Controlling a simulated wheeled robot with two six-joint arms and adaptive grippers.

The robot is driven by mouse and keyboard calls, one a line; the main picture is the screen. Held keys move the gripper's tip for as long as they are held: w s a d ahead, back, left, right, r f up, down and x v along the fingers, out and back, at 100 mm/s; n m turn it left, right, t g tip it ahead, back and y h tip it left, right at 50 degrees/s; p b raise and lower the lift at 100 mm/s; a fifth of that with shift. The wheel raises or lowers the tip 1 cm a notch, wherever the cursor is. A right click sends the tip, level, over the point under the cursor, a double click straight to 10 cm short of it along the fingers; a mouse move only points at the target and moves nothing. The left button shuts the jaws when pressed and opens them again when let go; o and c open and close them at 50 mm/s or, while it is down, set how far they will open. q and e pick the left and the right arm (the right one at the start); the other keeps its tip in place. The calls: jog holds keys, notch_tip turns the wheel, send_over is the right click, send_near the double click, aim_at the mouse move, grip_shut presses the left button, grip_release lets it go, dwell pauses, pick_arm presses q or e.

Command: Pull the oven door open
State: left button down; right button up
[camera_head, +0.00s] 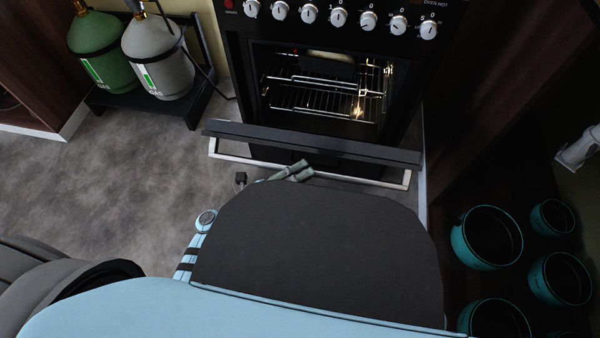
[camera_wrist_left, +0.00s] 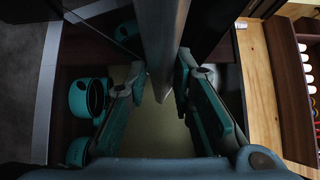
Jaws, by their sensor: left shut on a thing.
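The oven (camera_head: 250,75) stands at the top centre of the head view, its lit inside and wire racks showing. The oven door (camera_head: 310,142) is tilted down and forward, well away from the opening. A silver handle bar (camera_head: 230,157) runs along its front edge. My left gripper (camera_head: 302,170) is at the middle of this handle. In the left wrist view the handle bar (camera_wrist_left: 160,45) runs between the fingers of the gripper (camera_wrist_left: 158,80), which is shut on it. My dark arm link hides part of the floor below the door. My right gripper is not seen.
Two gas bottles, one green (camera_head: 95,42) and one grey (camera_head: 157,60), stand on a dark rack left of the oven. Several teal pots (camera_head: 487,237) are at the lower right. Grey floor (camera_head: 130,170) is clear at the left.

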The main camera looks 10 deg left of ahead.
pick_arm(q)
jog(key=c, duration=1.6)
grip_release()
jog(key=shift+w+f, duration=0.15)
jog(key=shift+f, duration=0.25)
jog(key=shift+o, duration=0.6)
jog(key=shift+w+f, duration=0.1)
jog(key=shift+w, duration=0.2)
jog(key=shift+s, duration=0.1)
jog(key=v, duration=1.2)
jog(key=shift+r, duration=0.2)
